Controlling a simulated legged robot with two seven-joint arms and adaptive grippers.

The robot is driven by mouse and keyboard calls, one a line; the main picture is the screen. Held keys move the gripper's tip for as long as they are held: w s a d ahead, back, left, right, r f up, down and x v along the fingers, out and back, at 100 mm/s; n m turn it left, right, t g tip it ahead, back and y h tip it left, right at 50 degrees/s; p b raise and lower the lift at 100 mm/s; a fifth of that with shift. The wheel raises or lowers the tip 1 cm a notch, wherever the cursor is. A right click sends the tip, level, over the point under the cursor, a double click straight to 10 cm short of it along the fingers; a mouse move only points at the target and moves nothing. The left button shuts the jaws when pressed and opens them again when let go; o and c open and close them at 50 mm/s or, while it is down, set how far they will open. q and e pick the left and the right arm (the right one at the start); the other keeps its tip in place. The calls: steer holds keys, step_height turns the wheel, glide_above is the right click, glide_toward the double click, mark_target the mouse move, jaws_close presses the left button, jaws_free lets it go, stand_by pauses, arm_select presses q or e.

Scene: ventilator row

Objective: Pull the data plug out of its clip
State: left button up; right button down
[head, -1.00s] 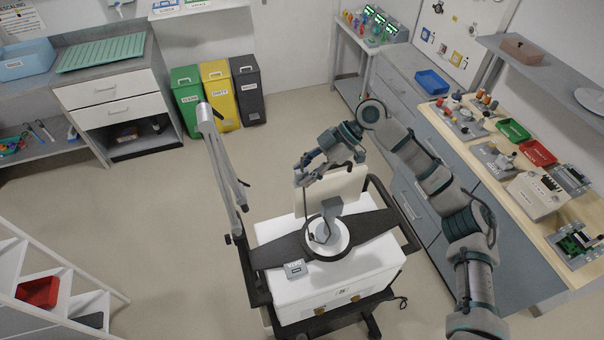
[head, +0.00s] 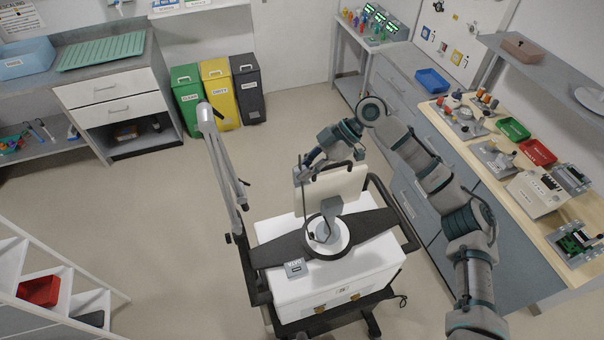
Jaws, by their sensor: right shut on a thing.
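The ventilator stands on a cart, with its pale screen panel (head: 336,190) seen from behind and above. A small grey block labelled DATA (head: 294,268) lies on the white top (head: 330,278) at the front left. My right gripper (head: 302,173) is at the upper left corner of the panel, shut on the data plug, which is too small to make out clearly. A thin dark cable (head: 304,203) hangs below the gripper beside the panel. The clip cannot be told apart. My left gripper is not in view.
A jointed grey support arm (head: 221,160) rises at the cart's left. A dark rail (head: 408,225) edges its right. The workbench (head: 490,190) with trays and devices stands at right. Green, yellow and black bins (head: 217,92) stand behind.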

mark_target(298, 169)
steer(key=shift+a+r+p, duration=0.1)
steer(key=shift+r+p, duration=0.2)
steer(key=shift+r, duration=0.2)
steer(key=shift+r+p, duration=0.45)
steer(key=shift+r, duration=0.1)
steer(key=shift+d+r, duration=0.25)
steer(key=shift+r, duration=0.2)
steer(key=shift+a+r, duration=0.1)
steer(key=shift+r, duration=0.7)
